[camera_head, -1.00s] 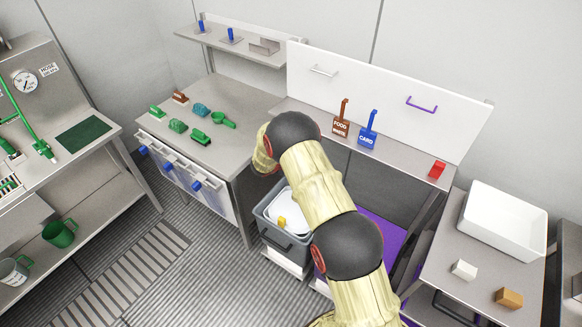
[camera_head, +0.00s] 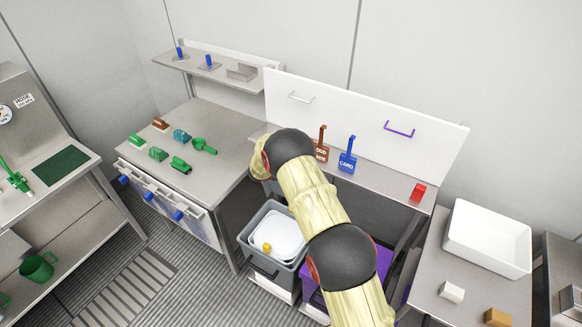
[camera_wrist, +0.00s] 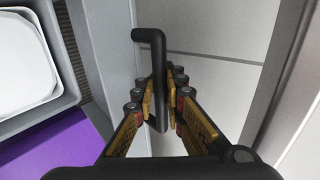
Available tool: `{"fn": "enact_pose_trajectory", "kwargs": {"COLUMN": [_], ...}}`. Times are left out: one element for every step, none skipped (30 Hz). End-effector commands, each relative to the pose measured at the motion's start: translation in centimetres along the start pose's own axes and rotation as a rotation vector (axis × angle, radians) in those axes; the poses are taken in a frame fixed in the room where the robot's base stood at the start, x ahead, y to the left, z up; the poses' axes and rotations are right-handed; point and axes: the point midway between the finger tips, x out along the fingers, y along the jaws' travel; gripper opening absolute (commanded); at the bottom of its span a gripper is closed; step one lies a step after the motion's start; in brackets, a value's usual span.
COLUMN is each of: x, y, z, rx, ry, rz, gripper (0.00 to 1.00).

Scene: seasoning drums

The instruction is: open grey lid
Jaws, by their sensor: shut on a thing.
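My gripper (camera_wrist: 159,82) is shut on a black bent handle (camera_wrist: 150,36) in the wrist view. The handle stands in front of a light grey panel (camera_wrist: 210,35); I cannot tell whether this panel is the grey lid. In the head view my arm hides my gripper and the black handle. An upright white panel (camera_head: 350,105) at the back carries a pale grey handle (camera_head: 301,97) and a purple handle (camera_head: 399,129). A grey bin (camera_head: 262,262) with a white inside and a small yellow block stands below the counter, left of my arm.
A purple bin (camera_head: 371,272) is beside the grey bin, partly behind my arm. A white tub (camera_head: 488,238) is at right.

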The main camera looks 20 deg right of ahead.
Motion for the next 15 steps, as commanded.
{"fn": "enact_pose_trajectory", "kwargs": {"x": [-0.20,-0.21,-0.21,-0.21,-0.21,-0.20,-0.19,-0.19,-0.17,-0.16,-0.14,-0.13,-0.12,-0.11,-0.10], "y": [-0.56,-0.57,-0.58,-0.57,-0.57,-0.54,-0.51,-0.48,-0.42,-0.39,-0.35,-0.30,-0.28,-0.26,-0.24], "z": [0.30,0.31,0.31,0.31,0.31,0.30,0.29,0.27,0.24,0.22,0.20,0.18,0.16,0.15,0.13], "rx": [0.003,0.003,0.003,0.003,0.003,0.003,0.003,0.003,0.002,0.002,0.002,0.002,0.002,0.002,0.002], "ry": [-0.004,-0.004,-0.004,-0.005,-0.004,-0.004,-0.004,-0.004,-0.003,-0.003,-0.003,-0.002,-0.002,-0.002,-0.002], "rz": [-0.007,-0.007,-0.007,-0.007,-0.007,-0.006,-0.006,-0.006,-0.005,-0.005,-0.004,-0.004,-0.003,-0.003,-0.003], "gripper": [0.00,0.00,0.11,0.13,0.14,0.17,0.18,0.20,0.22,0.24,0.26,0.28,0.29,0.29,0.29]}}
